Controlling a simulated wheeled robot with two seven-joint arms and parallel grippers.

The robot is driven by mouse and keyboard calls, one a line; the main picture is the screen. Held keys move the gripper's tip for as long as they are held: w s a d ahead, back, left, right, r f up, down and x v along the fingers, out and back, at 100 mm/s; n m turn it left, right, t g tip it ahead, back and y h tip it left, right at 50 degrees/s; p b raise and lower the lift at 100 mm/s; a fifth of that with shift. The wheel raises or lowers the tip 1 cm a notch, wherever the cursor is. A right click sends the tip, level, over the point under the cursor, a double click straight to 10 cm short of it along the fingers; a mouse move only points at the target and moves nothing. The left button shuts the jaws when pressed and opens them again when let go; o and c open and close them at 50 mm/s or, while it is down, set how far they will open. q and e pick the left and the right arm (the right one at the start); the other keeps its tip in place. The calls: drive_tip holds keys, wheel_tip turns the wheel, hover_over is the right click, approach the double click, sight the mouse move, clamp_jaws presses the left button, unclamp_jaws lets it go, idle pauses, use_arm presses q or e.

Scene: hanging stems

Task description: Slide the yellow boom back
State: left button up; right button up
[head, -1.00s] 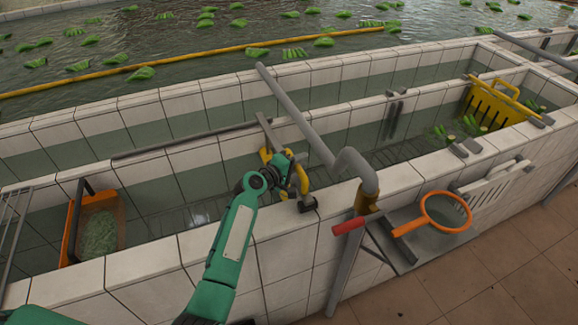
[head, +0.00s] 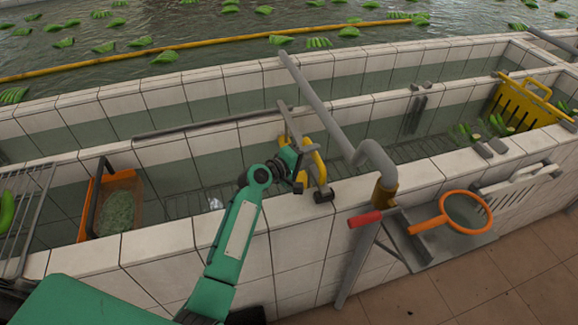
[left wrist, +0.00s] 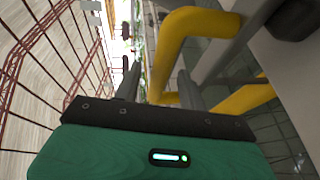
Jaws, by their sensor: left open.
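A yellow bent-tube frame (head: 318,168) with a grey bar (head: 289,124) sits at the near trough wall, a dark foot on the rim. I cannot tell whether this is the boom. A long yellow boom (head: 205,49) lies across the pool at the back. My left gripper (head: 297,168) is at the left side of the bent tubes, partly hiding them. In the left wrist view the gripper (left wrist: 157,72) is open, with a yellow tube (left wrist: 168,50) between or just beyond its fingers; contact is unclear. My right gripper is out of view.
An orange tray (head: 84,210) hangs in the trough at left, beside a wire rack (head: 22,215). A grey pipe (head: 325,110) crosses the trough just right of the gripper. An orange hoop (head: 466,212) and a yellow basket (head: 522,100) are at right.

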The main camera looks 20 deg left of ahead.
use_arm(q)
drive_tip(key=b+v, duration=0.2)
drive_tip(key=v, duration=0.7)
drive_tip(key=shift+s, duration=0.2)
drive_tip(key=shift+r, duration=0.1)
